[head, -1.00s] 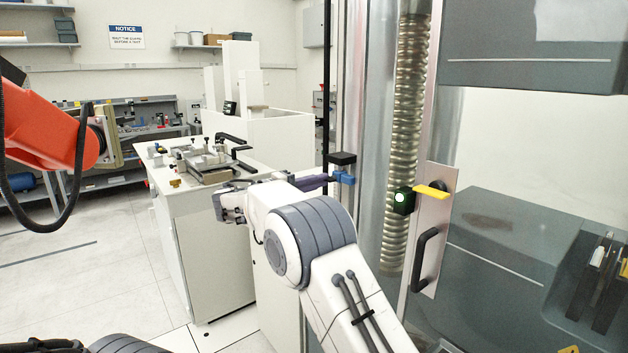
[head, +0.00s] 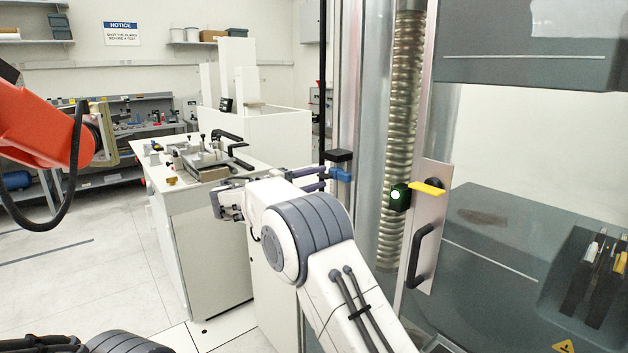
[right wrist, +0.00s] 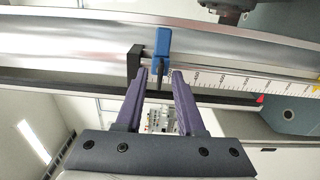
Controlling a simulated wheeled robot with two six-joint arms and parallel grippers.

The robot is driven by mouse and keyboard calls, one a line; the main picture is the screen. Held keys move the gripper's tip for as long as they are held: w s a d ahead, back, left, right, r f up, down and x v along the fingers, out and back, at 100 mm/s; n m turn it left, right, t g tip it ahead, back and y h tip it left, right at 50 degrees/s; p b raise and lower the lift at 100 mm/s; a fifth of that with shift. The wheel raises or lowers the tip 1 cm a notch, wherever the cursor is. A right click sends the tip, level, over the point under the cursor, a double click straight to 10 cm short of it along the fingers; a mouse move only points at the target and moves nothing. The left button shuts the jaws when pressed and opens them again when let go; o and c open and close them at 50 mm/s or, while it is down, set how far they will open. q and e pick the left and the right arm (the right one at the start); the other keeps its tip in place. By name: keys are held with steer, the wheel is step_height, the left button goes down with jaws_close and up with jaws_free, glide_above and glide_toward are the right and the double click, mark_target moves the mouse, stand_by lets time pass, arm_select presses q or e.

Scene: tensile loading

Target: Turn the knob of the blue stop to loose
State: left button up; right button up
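The blue stop (head: 341,174) sits on the upright rail of the testing machine, just below a black block (head: 339,156). In the right wrist view the blue stop (right wrist: 162,42) is beside the black block (right wrist: 135,62), and its small dark knob (right wrist: 160,72) points toward my gripper. My right gripper (head: 324,180) reaches the stop from the left in the head view. In the right wrist view its two purple fingers (right wrist: 159,78) are apart, one on each side of the knob, with visible gaps. The knob is hidden in the head view. My left gripper is not in view.
A scale strip (right wrist: 225,82) with a red marker (right wrist: 261,99) runs along the rail. The machine's door handle (head: 424,257), yellow tab (head: 428,187) and green-lit button (head: 397,196) are right of my arm. A white bench (head: 215,240) with fixtures stands left. An orange robot arm (head: 40,130) is at far left.

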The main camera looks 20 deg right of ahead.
steer(key=b+v, duration=0.2)
steer(key=v, duration=0.8)
steer(key=shift+a+b, duration=0.25)
steer(key=shift+b, duration=0.1)
steer(key=shift+s, duration=0.1)
steer(key=s+a+f+n+g+y, duration=0.1)
steer(key=s+f+y, duration=0.5)
steer(key=s, duration=0.8)
steer(key=s+a+f+n+g+y, duration=0.1)
steer(key=s+a+f+g+y, duration=0.2)
steer(key=s+f, duration=0.6)
steer(key=s+a+f+n+g+y, duration=0.1)
steer(key=s+a+f+y, duration=0.4)
steer(key=s, duration=1.4)
step_height(320, 180, down, 2)
steer(key=g+y, duration=0.1)
steer(key=y, duration=0.3)
steer(key=shift+f, duration=0.15)
